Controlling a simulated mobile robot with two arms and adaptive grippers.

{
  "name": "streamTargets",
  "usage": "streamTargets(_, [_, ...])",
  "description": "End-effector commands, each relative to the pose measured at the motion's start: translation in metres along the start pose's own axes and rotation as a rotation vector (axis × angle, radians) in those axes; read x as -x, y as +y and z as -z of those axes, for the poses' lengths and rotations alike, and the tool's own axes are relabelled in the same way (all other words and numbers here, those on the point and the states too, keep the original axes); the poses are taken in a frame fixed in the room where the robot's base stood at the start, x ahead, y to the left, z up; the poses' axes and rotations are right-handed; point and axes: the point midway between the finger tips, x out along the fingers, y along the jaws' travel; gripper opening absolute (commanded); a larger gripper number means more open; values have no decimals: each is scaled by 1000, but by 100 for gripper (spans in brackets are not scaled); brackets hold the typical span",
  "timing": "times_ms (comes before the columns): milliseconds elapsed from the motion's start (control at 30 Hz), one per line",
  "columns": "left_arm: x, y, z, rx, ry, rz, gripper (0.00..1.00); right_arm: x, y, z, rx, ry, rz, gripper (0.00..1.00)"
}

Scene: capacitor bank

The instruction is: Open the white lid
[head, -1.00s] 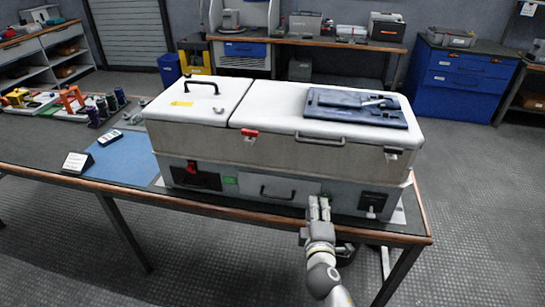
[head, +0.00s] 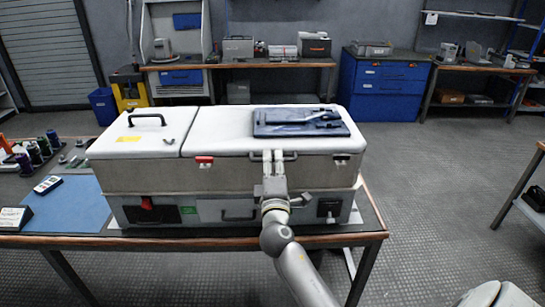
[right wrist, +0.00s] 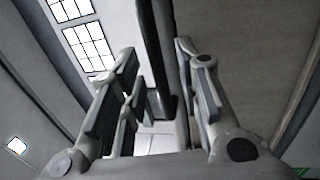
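The capacitor bank is a long grey box (head: 225,179) on a workbench. Its top has a wide white lid (head: 222,131) on the right and a smaller white lid (head: 114,146) with a black handle on the left. Both lie flat and closed. My right gripper (head: 273,155) is at the wide lid's front handle (head: 289,157). In the right wrist view, its fingers (right wrist: 158,75) are apart, with the dark handle bar (right wrist: 157,45) between them; contact cannot be told. My left gripper is not in view.
A dark blue tray-like panel (head: 280,130) lies on the wide lid. A red latch (head: 204,159) and a dark latch (head: 341,160) sit on the front. A blue mat (head: 75,208) and spools (head: 38,153) lie on the bench (head: 220,242) at left. Floor at right is open.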

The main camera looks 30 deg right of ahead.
Motion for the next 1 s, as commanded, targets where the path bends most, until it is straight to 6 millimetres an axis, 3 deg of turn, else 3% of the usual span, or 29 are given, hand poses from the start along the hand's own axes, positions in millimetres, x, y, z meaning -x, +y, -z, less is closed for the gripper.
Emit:
streamTargets(133, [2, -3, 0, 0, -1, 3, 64, -10, 0, 0, 0, 0, 0, 31])
streamTargets(400, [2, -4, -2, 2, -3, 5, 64, -12, -1, 0, -1, -1, 1, 31])
streamTargets(667, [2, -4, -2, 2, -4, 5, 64, -12, -1, 0, -1, 0, 1, 1])
streamTargets(1000, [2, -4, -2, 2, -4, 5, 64, -12, 0, 0, -1, 0, 2, 0])
